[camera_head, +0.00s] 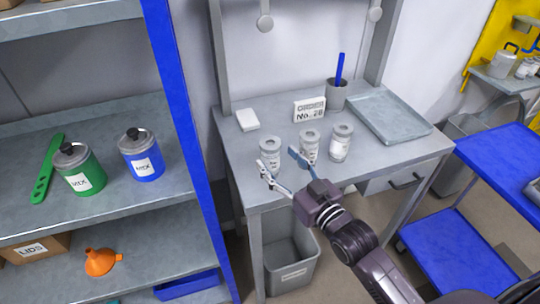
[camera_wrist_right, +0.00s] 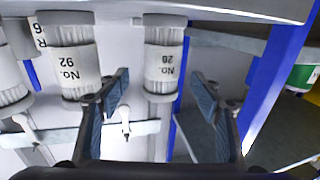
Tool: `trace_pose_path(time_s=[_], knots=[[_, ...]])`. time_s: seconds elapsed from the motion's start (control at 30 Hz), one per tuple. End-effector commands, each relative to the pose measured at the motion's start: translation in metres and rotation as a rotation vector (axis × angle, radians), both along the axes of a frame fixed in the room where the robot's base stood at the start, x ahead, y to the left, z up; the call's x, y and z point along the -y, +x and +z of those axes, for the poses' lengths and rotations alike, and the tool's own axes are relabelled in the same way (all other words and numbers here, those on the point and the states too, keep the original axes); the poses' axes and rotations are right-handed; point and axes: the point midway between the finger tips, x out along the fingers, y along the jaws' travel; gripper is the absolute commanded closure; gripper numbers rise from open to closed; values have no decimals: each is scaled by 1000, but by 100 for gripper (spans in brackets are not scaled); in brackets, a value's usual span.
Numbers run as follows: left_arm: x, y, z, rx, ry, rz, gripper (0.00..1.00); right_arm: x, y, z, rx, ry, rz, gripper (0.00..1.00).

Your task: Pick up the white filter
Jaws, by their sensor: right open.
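Three whitish filters with grey tops stand upright on the grey table: a left one (camera_head: 270,152), a middle one (camera_head: 309,146) and a right one (camera_head: 341,143). My right gripper (camera_head: 281,168) is open at the table's front edge, its fingers pointing at the left filter. In the right wrist view, which looks upside down, one filter (camera_wrist_right: 164,68) lies ahead between the open fingers (camera_wrist_right: 160,88), apart from them. Another filter (camera_wrist_right: 75,62) stands to its left, and a third (camera_wrist_right: 10,75) is cut off. Their labels start with "No."; the digits are hard to read. My left gripper is not in view.
Behind the filters are an order sign (camera_head: 310,110), a white block (camera_head: 248,120), a cup (camera_head: 337,96) with a blue stick, and a grey tray (camera_head: 390,125). A blue-framed shelf (camera_head: 170,70) stands left, a blue cart (camera_head: 490,160) right. A grey bin (camera_head: 290,268) sits below.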

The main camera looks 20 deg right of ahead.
Motion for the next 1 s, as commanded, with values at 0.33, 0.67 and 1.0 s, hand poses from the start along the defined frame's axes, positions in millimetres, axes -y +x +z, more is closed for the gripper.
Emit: trace_pose_path(time_s=[0.33, 0.67, 1.0], knots=[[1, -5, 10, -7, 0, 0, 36, -12, 37, 1, 1, 0, 1, 41], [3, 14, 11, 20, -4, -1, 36, -12, 37, 0, 1, 0, 1, 55], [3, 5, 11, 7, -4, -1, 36, -12, 37, 1, 1, -1, 1, 87]])
